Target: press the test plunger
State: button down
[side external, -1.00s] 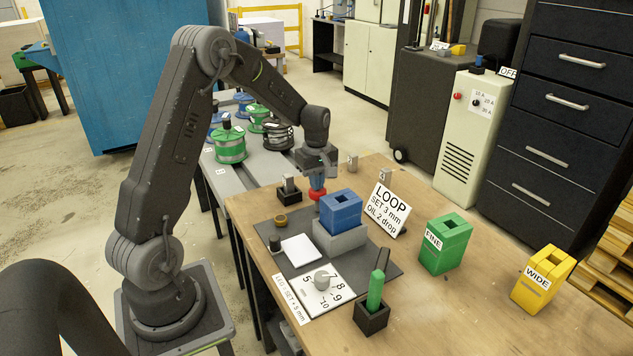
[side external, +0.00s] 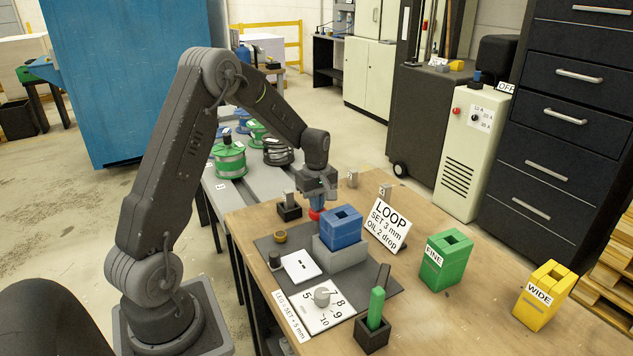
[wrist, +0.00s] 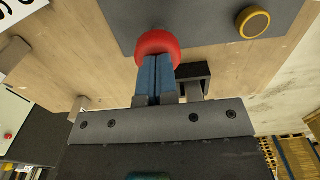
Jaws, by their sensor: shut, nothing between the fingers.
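The test plunger, taken to be the red round cap (side external: 316,214), stands at the back of the grey mat beside the blue block. In the wrist view the red cap (wrist: 157,44) lies right at my fingertips. My gripper (side external: 318,200) points down directly over it. Its blue fingers (wrist: 157,66) are together with nothing between them, and the tips appear to touch the cap. The cap's stem and base are hidden. A white pad (side external: 297,266) on the mat shows two short dark marks.
A blue block (side external: 341,226) on a grey base stands just in front of my gripper. A black holder (side external: 289,211) is close by on the left.

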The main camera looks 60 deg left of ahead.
notch_tip(320, 180, up, 14)
dwell(0.4)
jog(key=shift+d, duration=0.1)
dwell(0.4)
jog(key=s+d+r+m+t, duration=0.1)
jog(key=s+d+r+m, duration=0.25)
jog(key=d, duration=0.25)
jog(key=s+d+r+m+t, duration=0.1)
jog(key=s+d+r+m, duration=0.25)
jog(key=d, duration=0.35)
jog(key=s+d+f+m+t, duration=0.1)
jog(key=s+d+m+t, duration=0.2)
jog(key=s+d+m, duration=0.7)
jog(key=s+m, duration=0.1)
jog(key=s, duration=0.2)
jog(key=shift+s+d+f+t, duration=0.2)
jog(key=shift+s+f+t, duration=0.05)
jog(key=shift+f+t, duration=0.05)
